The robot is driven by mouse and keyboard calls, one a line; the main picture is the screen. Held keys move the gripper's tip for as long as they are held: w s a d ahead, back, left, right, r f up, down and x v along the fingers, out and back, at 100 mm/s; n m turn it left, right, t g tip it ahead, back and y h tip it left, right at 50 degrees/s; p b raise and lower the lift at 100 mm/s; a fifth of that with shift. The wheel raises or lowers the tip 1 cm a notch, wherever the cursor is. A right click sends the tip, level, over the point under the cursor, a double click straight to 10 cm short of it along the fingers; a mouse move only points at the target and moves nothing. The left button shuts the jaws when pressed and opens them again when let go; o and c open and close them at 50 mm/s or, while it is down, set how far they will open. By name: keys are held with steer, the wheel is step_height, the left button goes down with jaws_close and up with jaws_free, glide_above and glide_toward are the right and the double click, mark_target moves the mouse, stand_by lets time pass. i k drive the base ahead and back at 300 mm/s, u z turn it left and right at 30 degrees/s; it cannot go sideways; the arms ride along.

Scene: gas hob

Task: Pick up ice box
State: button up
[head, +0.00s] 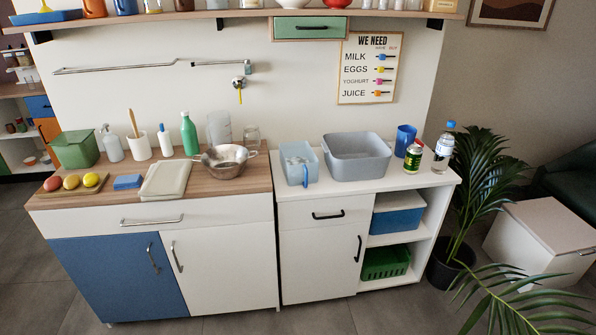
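No thing carries a label that says ice box. A blue box with a whitish lid (397,215) sits in the upper compartment of the open shelf, under the white counter, and looks like a cool box. A pale blue translucent container (299,162) with a blue handle-like part stands on the white counter; its contents are unclear. A larger white chest with a lid (543,240) stands on the floor at the right. I cannot tell for certain which is the ice box. My gripper is not in view.
A grey-blue basin (357,157), a blue cup (405,141) and two bottles stand on the white counter (330,190). A green basket (386,263) is in the lower shelf compartment. A potted palm (474,175) stands right of the shelf, its fronds reaching over the floor.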

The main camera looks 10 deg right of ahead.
mark_target(299, 163)
steer(key=u, duration=2.1)
steer(key=i, duration=1.75)
steer(key=z, duration=0.35)
